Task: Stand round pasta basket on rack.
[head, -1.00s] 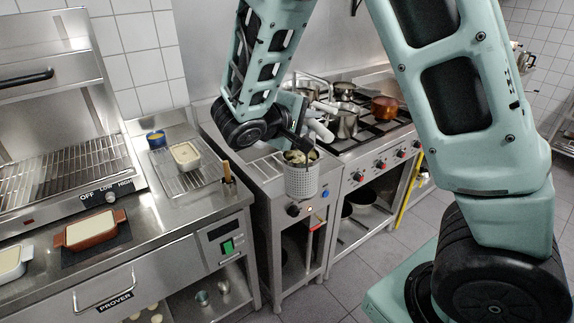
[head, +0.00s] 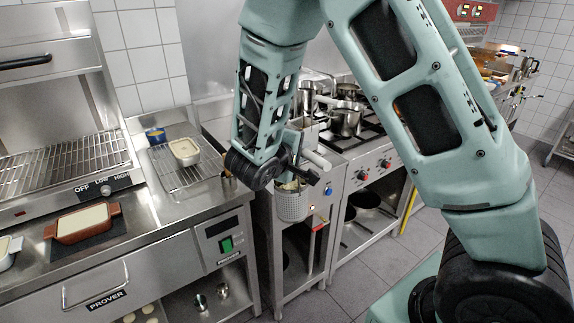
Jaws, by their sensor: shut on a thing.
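The round pasta basket (head: 292,205) is a perforated metal cylinder with pale pasta showing at its top. It hangs upright in front of the narrow cooker unit between the prover counter and the stove. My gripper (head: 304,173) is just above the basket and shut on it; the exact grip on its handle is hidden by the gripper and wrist. The rack (head: 163,171) is a wire grid on the counter to the left of my gripper. A white rectangular dish (head: 185,154) and a blue tin (head: 155,135) stand on or beside its far part. Its front part looks bare.
Wooden-handled tools stand at the counter's right end, partly behind my wrist. A brown dish (head: 83,222) sits on a dark mat at left. Pots (head: 345,121) crowd the stove. A grill (head: 65,165) stands behind the counter.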

